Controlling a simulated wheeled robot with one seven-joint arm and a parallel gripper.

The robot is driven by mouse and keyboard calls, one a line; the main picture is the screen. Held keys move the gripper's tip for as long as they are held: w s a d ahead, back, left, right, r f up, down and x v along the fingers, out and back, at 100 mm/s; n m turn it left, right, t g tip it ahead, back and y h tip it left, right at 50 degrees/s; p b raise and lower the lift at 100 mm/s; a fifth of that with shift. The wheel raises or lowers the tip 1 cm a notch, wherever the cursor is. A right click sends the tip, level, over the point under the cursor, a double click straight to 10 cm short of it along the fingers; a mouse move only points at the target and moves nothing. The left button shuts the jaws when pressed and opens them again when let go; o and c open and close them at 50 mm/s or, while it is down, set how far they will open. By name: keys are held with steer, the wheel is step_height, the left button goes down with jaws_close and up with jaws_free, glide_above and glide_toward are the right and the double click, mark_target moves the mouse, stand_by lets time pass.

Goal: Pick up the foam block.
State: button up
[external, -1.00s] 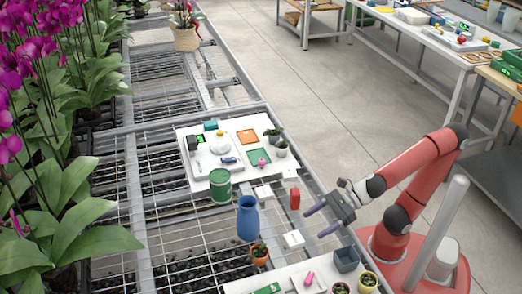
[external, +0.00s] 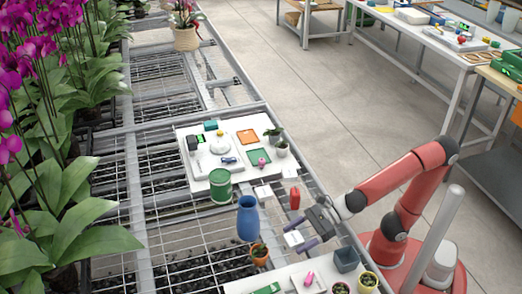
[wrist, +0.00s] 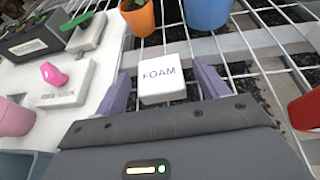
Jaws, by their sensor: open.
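The foam block (wrist: 163,80) is a small white block with "FOAM" printed on its top, and in the wrist view it sits between my two purple fingertips, with a gap on each side. In the external view the foam block (external: 293,239) lies on the wire bench, partly behind my fingers. My gripper (external: 297,236) is open and empty, over or around the block. It also shows in the wrist view (wrist: 160,74). I cannot tell how far the fingertips are above the bench.
A blue vase (external: 248,218) and an orange plant pot (external: 260,257) stand just beyond the block. A red object (external: 295,198) stands close to my gripper. A white board (wrist: 20,78) with a pink piece (wrist: 54,74) lies to the left in the wrist view.

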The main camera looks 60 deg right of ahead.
steer(key=c, duration=1)
steer(key=shift+r, duration=0.1)
steer(key=shift+c, duration=0.2)
